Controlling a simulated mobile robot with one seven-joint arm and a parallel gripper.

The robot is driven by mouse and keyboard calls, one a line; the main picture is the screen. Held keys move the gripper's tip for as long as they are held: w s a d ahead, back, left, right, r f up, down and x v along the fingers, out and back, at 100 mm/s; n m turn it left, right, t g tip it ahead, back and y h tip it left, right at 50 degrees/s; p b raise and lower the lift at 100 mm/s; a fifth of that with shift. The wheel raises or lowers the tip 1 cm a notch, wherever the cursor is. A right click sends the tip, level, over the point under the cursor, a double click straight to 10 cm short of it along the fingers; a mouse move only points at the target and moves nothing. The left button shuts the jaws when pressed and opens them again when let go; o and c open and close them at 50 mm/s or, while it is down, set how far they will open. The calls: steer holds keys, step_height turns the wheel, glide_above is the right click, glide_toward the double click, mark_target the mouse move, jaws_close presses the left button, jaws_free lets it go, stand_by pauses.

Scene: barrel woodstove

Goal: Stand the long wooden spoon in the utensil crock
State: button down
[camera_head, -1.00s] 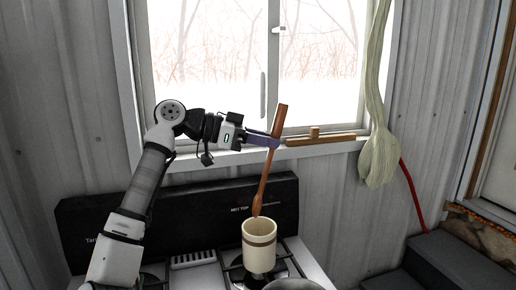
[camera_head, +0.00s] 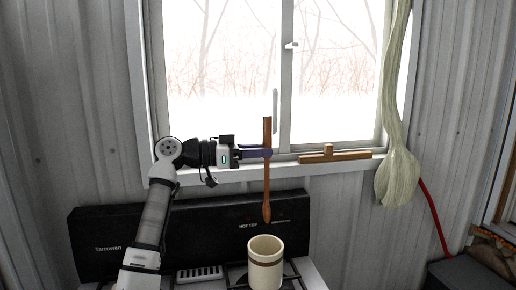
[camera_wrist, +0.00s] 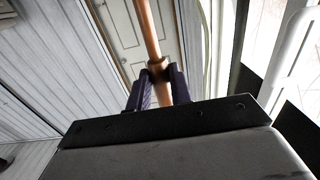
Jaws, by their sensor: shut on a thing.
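The long wooden spoon (camera_head: 267,182) hangs nearly upright in my gripper (camera_head: 262,153), which is shut on its upper part. Its wider end points down and is just above the crock's rim. The cream utensil crock (camera_head: 265,272) with a brown band stands upright on the stove, open at the top; its lower edge is near the bottom of the head view. In the wrist view the spoon's shaft (camera_wrist: 150,35) passes between the two dark fingers of my gripper (camera_wrist: 160,85). The crock is not visible in the wrist view.
The stove's black back panel (camera_head: 110,240) stands behind the crock. A wooden piece (camera_head: 335,156) lies on the window sill to the right of my gripper. A pale hanging bundle (camera_head: 397,175) and a red hose (camera_head: 432,210) are farther right.

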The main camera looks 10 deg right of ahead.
glide_above(263, 203)
steer(key=a, duration=0.1)
steer(key=shift+f, duration=2.45)
steer(key=shift+s+a+f+b, duration=0.1)
steer(key=shift+f+b, duration=0.55)
steer(key=shift+f, duration=1.7)
steer(key=shift+s+f+b, duration=0.1)
steer(key=shift+f+b, duration=0.55)
steer(key=shift+f, duration=1.7)
steer(key=c, duration=1.2)
jaws_free()
steer(key=shift+o, duration=0.2)
steer(key=shift+a, duration=0.1)
steer(key=a+b, duration=0.4)
steer(key=a, duration=0.9)
steer(key=shift+a+r, duration=0.15)
steer(key=shift+a, duration=0.15)
